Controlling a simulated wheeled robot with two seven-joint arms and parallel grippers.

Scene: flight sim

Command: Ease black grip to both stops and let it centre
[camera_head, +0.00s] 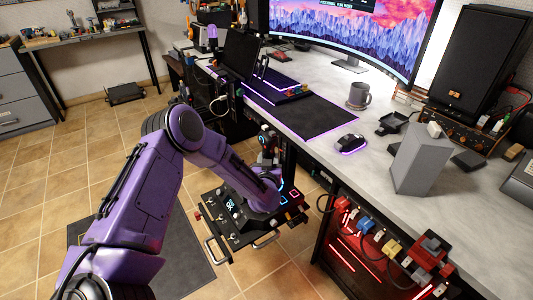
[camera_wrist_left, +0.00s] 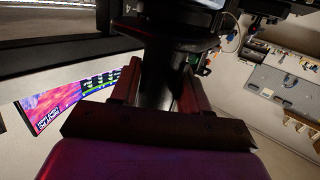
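The black grip (camera_wrist_left: 165,65) stands in the middle of the left wrist view, a dark column between the two fingers of my left gripper (camera_wrist_left: 160,90). The fingers lie close along both of its sides and appear shut on it. In the head view a dark stick head with small coloured buttons (camera_head: 267,142) shows just beyond my purple left wrist. The wrist hides the lower stick and the fingers there. Below is a black control panel (camera_head: 232,238) with lit buttons, a small display and metal handles. My right gripper is in neither view.
The grey desk (camera_head: 315,150) runs along the right, with a mug (camera_head: 359,95), a mouse (camera_head: 350,143) and a grey box (camera_head: 411,160) on it. Coloured plugs and cables (camera_head: 393,248) hang at its front edge. Tiled floor (camera_head: 105,170) is open on the left.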

